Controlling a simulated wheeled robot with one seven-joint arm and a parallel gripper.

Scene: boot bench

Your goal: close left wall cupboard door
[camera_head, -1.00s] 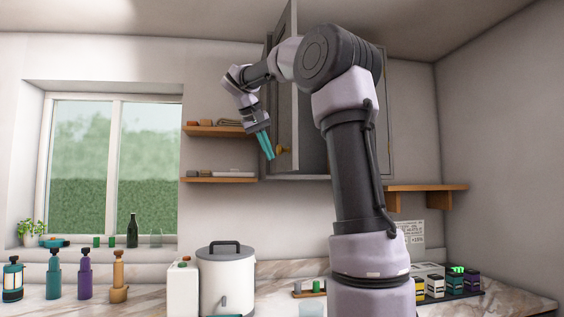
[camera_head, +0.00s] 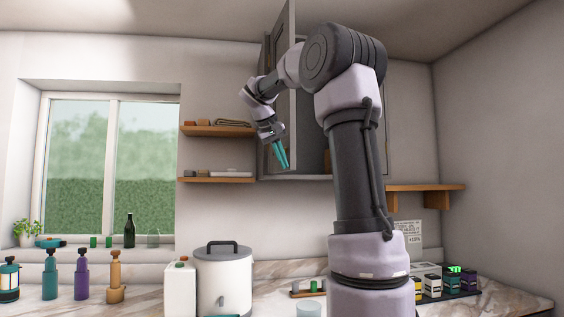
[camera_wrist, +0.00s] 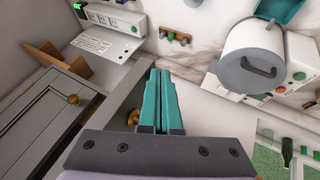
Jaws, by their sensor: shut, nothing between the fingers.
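The grey wall cupboard (camera_head: 386,125) hangs behind my arm. Its left door (camera_head: 292,18) stands open, swung out towards the head camera and seen steeply from the side. My gripper (camera_head: 282,154) is shut and empty, with teal fingers pointing down beside the door's lower part. In the wrist view the shut fingers (camera_wrist: 160,98) are close to a brass knob (camera_wrist: 133,117), which is partly hidden by the gripper body. I cannot tell whether they touch the door. The right door (camera_wrist: 35,125) shows with its own knob (camera_wrist: 73,99). My arm hides much of the cupboard.
Two wooden shelves (camera_head: 216,180) are left of the cupboard, and a wooden bracket shelf (camera_head: 425,188) is at right. Below, the counter holds a white urn (camera_head: 224,280), several bottles and a row of small boxes (camera_head: 432,282). The air left of the gripper, before the window, is clear.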

